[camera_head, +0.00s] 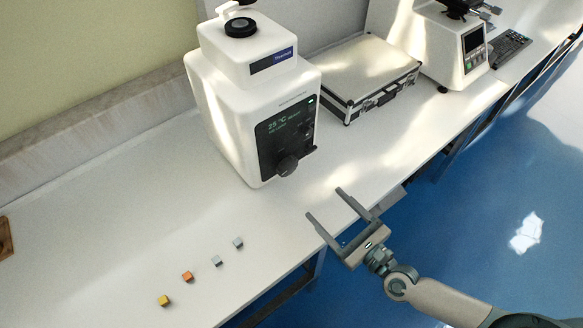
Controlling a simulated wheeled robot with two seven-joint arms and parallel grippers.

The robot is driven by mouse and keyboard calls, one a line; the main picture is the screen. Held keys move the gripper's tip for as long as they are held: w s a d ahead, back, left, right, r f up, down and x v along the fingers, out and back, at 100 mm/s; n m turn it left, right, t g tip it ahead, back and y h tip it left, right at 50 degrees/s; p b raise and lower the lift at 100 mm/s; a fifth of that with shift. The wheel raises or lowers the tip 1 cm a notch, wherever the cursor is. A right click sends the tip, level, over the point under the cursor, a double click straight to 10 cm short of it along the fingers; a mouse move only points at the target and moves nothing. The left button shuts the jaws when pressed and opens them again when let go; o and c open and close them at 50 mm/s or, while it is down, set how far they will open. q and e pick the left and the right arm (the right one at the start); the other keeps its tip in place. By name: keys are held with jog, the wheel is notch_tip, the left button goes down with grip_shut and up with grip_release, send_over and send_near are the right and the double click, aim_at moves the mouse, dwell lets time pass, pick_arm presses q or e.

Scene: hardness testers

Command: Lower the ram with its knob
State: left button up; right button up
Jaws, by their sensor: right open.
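A white boxy tester (225,105) stands on the bench at upper centre, with a dark front panel and a lit display. My left gripper is out of view.
Several small cubes, such as an orange one (187,276), lie on the white bench (110,215) at lower left. A silver-edged case (365,65) lies right of the tester. Another white machine (440,45) and a keyboard (510,48) stand farther right.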

aim_at(289, 168)
jog(key=p+x, duration=0.4)
jog(key=x, duration=1.1)
jog(key=shift+w+a+p, duration=0.2)
jog(key=shift+w+p, duration=0.15)
jog(key=shift+c, duration=0.3)
jog(key=c, duration=1)
